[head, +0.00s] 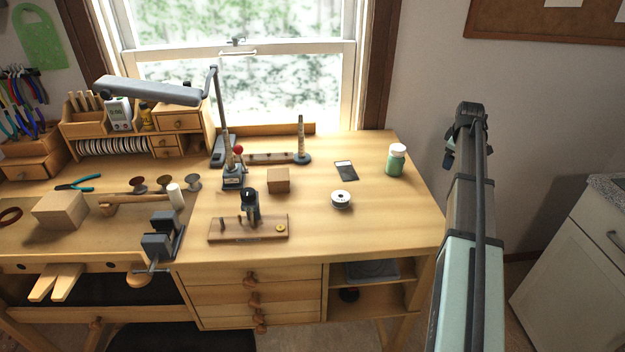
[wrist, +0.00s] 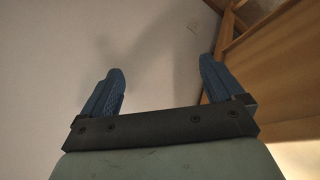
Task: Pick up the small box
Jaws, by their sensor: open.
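The small brown box (head: 278,181) stands on the workbench (head: 370,222), near its middle, behind a wooden stand with a dark tool on it. My gripper shows in the wrist view (wrist: 160,76) with its two blue fingers wide apart and nothing between them. In the head view my arm stands at the right, beyond the bench's right edge, well away from the box. The fingers are hard to make out there. The box does not show in the wrist view.
A larger wooden block (head: 60,209) lies at the left. Near the box are the wooden stand (head: 246,230), a wire spool (head: 341,200), a dark card (head: 346,171) and a green jar (head: 396,160). A lamp (head: 150,91) overhangs the back left. The bench's front right is clear.

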